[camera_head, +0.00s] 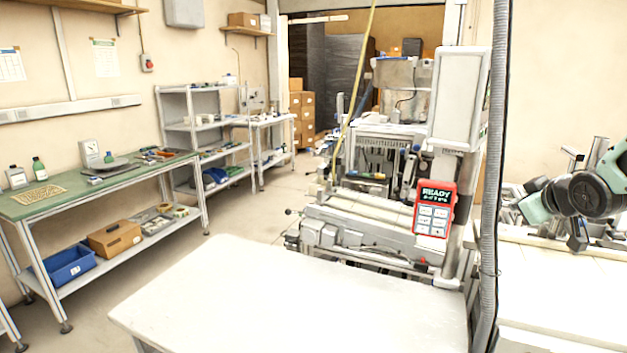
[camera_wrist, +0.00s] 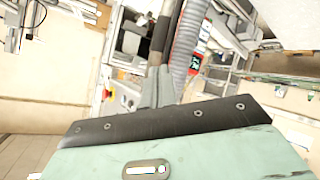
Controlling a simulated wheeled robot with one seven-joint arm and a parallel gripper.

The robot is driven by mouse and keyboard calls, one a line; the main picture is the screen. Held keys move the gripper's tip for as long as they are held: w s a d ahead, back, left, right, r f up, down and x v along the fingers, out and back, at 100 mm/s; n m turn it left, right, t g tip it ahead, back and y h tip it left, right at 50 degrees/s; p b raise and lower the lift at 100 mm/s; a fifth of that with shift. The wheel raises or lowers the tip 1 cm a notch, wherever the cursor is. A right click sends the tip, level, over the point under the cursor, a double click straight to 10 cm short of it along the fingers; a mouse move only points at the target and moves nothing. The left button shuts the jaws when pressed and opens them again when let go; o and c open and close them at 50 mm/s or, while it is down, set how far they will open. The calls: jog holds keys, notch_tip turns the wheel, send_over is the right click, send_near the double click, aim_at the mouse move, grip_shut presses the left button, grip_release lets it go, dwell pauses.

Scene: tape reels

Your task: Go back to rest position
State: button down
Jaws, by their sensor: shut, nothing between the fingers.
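My gripper (camera_head: 578,240) shows small at the right edge of the head view, below the black and pale green joint of my arm. It is shut and empty. It hangs above the white surface (camera_head: 545,285) at the right, apart from it as far as I can tell. In the wrist view the scene is turned sideways, and a pale green part with a black edge fills the bottom; the fingertips are hard to make out there.
A grey ribbed hose (camera_head: 489,190) runs upright left of my arm. A machine with a red panel (camera_head: 434,209) reading READY stands behind a bare white table (camera_head: 290,305). A green-topped workbench (camera_head: 110,190) lines the left wall. The floor between is clear.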

jog(key=s+a+f+m+g+y, duration=0.1)
jog(key=s+a+f+m+g, duration=0.1)
jog(key=s+a+f+g, duration=0.55)
jog(key=s+a+f+m+g, duration=0.25)
jog(key=s+a, duration=0.55)
jog(key=s, duration=0.7)
jog(key=s+a+n+g+b, duration=0.1)
jog(key=s+a+n, duration=0.2)
jog(key=s+a, duration=0.3)
jog(key=s+a+n+b, duration=0.2)
jog(key=s+a+n, duration=0.2)
jog(key=a, duration=0.7)
jog(key=s, duration=0.2)
jog(key=shift+s+a+g+y, duration=0.25)
jog(key=shift+s+g+y, duration=0.15)
jog(key=shift+d+f, duration=0.1)
